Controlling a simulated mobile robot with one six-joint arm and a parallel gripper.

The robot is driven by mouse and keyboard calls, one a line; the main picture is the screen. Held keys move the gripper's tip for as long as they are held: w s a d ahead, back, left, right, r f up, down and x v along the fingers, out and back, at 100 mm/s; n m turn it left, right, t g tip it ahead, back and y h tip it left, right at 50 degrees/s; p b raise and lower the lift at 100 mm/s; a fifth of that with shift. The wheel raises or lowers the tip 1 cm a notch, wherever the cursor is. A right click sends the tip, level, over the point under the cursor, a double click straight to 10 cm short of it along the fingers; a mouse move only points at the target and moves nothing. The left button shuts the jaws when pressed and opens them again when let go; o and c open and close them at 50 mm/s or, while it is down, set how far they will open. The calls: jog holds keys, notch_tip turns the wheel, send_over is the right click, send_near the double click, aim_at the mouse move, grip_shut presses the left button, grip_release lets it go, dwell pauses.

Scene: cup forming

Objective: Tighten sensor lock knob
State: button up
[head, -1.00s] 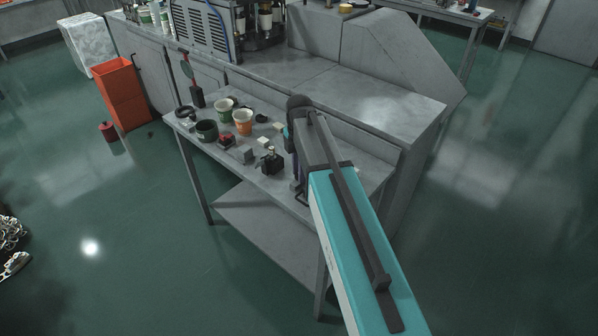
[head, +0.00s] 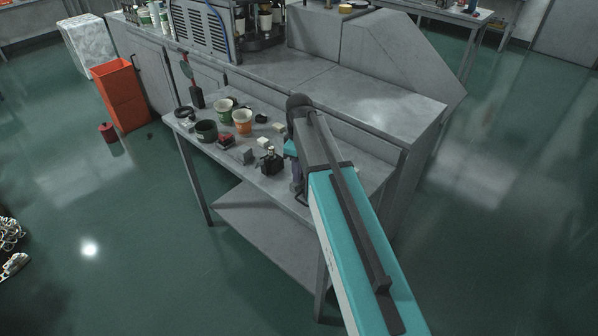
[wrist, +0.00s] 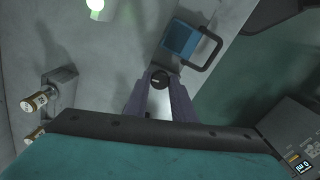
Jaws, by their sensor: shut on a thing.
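In the wrist view, a small round dark knob (wrist: 160,79) with a light mark sits between the tips of my gripper (wrist: 160,84). The two purple-grey fingers are shut on the knob from both sides. A blue block (wrist: 180,39) with a dark loop handle lies just beyond and to the right of the knob. In the head view my arm hides the knob and most of the gripper, over the right part of the grey table (head: 222,169).
A small dark fixture (head: 271,160) stands left of my arm. Cups, including an orange-and-white one (head: 243,122), and several small parts crowd the table's left half. A grey machine (head: 340,80) stands behind. An orange bin (head: 123,95) stands on the floor at left.

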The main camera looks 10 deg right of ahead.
jog(key=m, duration=0.5)
dwell(0.4)
jog(key=o, duration=1.1)
jog(key=shift+c, duration=0.2)
jog(key=shift+r, duration=0.2)
notch_tip(320, 180, up, 14)
jog(key=b, duration=0.3)
jog(key=shift+f, duration=0.25)
jog(key=shift+r, duration=0.1)
